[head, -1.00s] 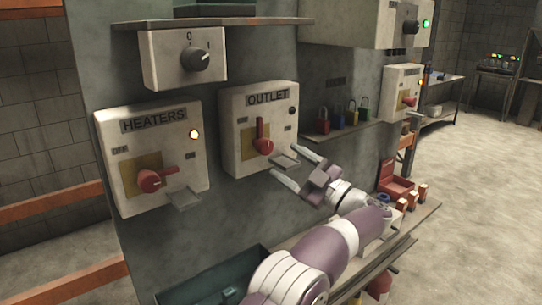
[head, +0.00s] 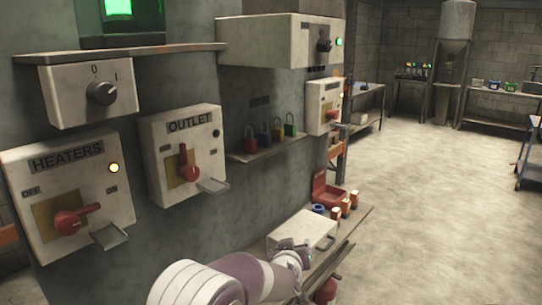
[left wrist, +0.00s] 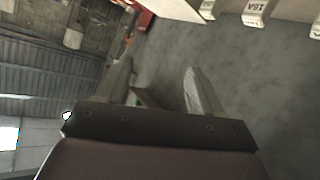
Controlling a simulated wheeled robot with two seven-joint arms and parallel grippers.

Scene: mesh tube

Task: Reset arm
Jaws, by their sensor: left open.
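My left arm comes up from the bottom of the head view. My left gripper (head: 292,250) is low there, in front of a white box on the lower shelf, with its fingers hard to make out. In the left wrist view the gripper (left wrist: 160,80) shows two spread fingers with nothing between them. It is apart from the OUTLET switch box (head: 183,152), whose red handle (head: 186,170) points up. The HEATERS box (head: 75,190) has its red handle (head: 75,218) turned toward ON and a lit amber lamp. My right gripper is out of view.
The lower shelf (head: 362,218) holds the white box (head: 300,230), a red open case (head: 328,190) and small orange-white blocks (head: 345,206). Several coloured padlocks (head: 265,135) stand on a ledge. A grey selector box (head: 90,92) is at upper left.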

